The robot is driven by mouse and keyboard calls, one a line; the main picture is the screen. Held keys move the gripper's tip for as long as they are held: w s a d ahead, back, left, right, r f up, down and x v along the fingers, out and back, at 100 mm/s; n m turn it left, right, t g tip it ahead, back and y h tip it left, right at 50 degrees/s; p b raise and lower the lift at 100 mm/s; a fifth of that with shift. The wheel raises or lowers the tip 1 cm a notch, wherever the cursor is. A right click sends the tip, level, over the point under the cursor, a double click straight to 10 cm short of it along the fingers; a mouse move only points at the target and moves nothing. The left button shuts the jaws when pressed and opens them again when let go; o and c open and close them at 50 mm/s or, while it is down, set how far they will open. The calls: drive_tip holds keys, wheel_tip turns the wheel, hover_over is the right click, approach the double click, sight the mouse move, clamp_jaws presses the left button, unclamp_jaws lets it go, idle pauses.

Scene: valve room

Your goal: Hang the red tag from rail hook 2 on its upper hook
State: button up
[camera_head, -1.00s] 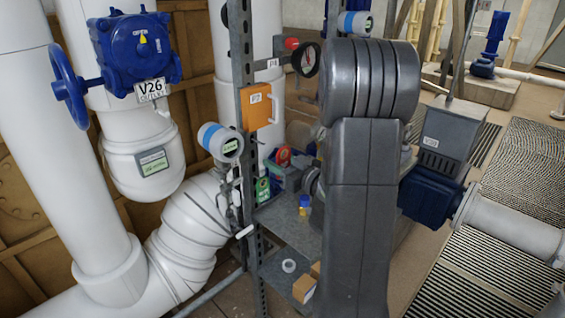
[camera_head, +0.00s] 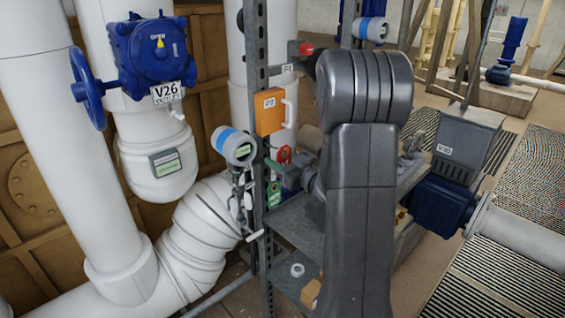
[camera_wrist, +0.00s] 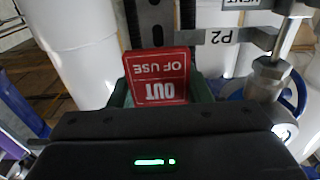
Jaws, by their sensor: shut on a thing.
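The red tag (camera_wrist: 158,76) shows in the wrist view, with white "OUT OF USE" lettering upside down. My gripper (camera_wrist: 160,97) is shut on it, and the tag stands out past the dark jaws. A slotted metal post (camera_wrist: 152,22) is just beyond the tag; I cannot tell whether they touch. The slotted post (camera_head: 257,95) stands left of my arm there. I cannot make out rail hook 2 or the upper hook clearly in either view.
A bracket labelled P2 (camera_wrist: 228,37) and a metal fitting (camera_wrist: 268,78) are close on the right in the wrist view. An orange box (camera_head: 270,112), a blue-and-white gauge (camera_head: 233,146) and a grey shelf (camera_head: 292,225) crowd the post. The blue V26 valve (camera_head: 150,55) is left.

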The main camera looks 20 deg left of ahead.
sight(265, 151)
drive_tip(key=shift+w+a+b, duration=0.25)
drive_tip(key=shift+a+b, duration=0.05)
drive_tip(key=shift+a, duration=0.3)
idle(0.6)
drive_tip(key=shift+b, duration=0.35)
drive_tip(key=shift+a, duration=0.15)
idle(0.6)
drive_tip(key=shift+x, duration=0.85)
drive_tip(key=shift+w+a+b, duration=0.1)
drive_tip(key=shift+b, duration=0.2)
drive_tip(key=shift+w+a, duration=0.15)
drive_tip(key=shift+a, duration=0.15)
